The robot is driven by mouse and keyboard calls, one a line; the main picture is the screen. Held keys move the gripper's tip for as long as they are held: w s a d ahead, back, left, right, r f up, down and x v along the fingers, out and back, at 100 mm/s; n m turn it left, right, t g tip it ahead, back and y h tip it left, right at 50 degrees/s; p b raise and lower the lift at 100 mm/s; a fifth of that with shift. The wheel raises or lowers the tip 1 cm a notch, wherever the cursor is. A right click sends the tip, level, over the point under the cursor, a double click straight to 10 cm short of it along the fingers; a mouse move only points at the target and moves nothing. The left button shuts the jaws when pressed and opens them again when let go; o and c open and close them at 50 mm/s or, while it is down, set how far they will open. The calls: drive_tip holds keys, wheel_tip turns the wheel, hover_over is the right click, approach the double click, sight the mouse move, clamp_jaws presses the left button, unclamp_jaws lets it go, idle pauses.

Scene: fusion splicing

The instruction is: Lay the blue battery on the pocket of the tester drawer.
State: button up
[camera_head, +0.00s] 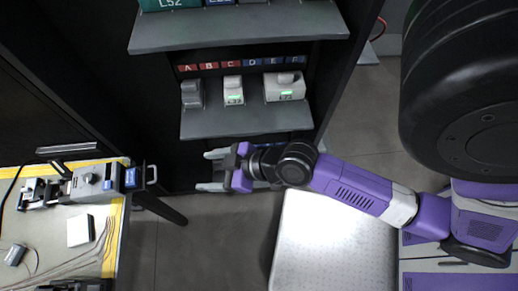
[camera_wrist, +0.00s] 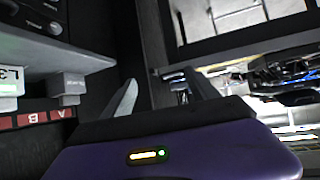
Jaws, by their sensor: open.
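My gripper (camera_head: 212,170) hangs in front of the lower shelf, right of the bench, with its fingers apart. In the wrist view my gripper (camera_wrist: 163,92) is open, with nothing between its fingertips. I cannot make out a blue battery for certain in either view.
The lower shelf (camera_head: 245,122) carries several grey units under red and blue letter labels (camera_head: 240,64). An upper shelf (camera_head: 240,29) overhangs it. The yellow-edged bench (camera_head: 112,225) holds a white block (camera_head: 80,230) and loose wires. A white surface (camera_head: 325,240) lies below my arm.

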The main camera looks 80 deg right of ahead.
drive_tip(key=s+a+r+m+t, duration=0.1)
drive_tip(key=s+a+r+t, duration=0.2)
drive_tip(key=s+r, duration=0.9)
drive_tip(key=shift+s+a+r+h, duration=0.3)
drive_tip(key=shift+s+a+h, duration=0.1)
drive_tip(key=shift+s+a, duration=0.6)
drive_tip(key=shift+d, duration=0.1)
